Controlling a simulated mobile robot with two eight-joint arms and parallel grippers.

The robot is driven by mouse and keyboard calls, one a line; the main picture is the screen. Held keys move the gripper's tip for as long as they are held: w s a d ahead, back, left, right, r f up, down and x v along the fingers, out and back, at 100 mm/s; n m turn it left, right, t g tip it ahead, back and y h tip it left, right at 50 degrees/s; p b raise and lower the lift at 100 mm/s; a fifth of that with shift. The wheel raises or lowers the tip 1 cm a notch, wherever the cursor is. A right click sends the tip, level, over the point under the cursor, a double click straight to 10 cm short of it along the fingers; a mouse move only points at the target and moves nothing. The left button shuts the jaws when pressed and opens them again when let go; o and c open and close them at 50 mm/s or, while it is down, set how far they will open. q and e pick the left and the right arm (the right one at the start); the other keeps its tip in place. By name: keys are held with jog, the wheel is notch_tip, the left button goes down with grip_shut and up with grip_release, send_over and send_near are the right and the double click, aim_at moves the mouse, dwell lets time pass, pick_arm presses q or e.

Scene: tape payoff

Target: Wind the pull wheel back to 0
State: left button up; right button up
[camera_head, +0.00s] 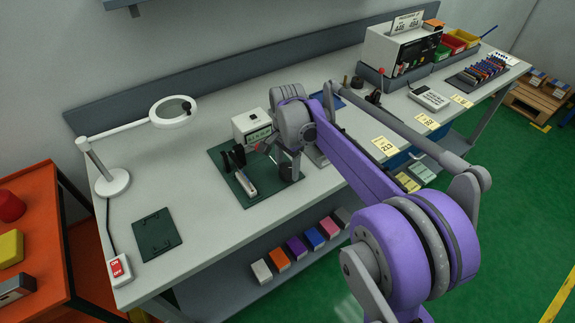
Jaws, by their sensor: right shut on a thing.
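A white unit with a small display (252,123) stands at the back of a dark green mat (227,183) on the grey bench. Black upright parts (236,156) and a pale block (246,184) sit on the mat. My right arm reaches in from the lower right, and its gripper (284,152) is down at the right side of this station. It is shut on what appears to be the pull wheel, mostly hidden by the gripper and wrist. A small red part (259,147) shows just left of the gripper. The wheel's reading cannot be made out. My left gripper is out of view.
A magnifier lamp (173,111) stands at the left, with a dark green plate (157,233) and an on/off switch (120,268) nearer the front. Yellow cards (384,146), a keypad device (428,97) and colored bins (458,40) lie farther right. The bench's left-middle is clear.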

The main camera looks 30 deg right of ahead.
aim_at(288, 168)
jog(key=n, duration=0.6)
jog(key=shift+n, duration=0.3)
jog(key=n+p, duration=0.1)
jog(key=n, duration=1.1)
jog(key=shift+n, duration=0.3)
jog(key=n, duration=0.5)
jog(key=shift+n, duration=0.3)
jog(key=o, duration=1.4)
jog(key=shift+c, duration=0.2)
notch_tip(288, 168, up, 11)
jog(key=p, duration=0.1)
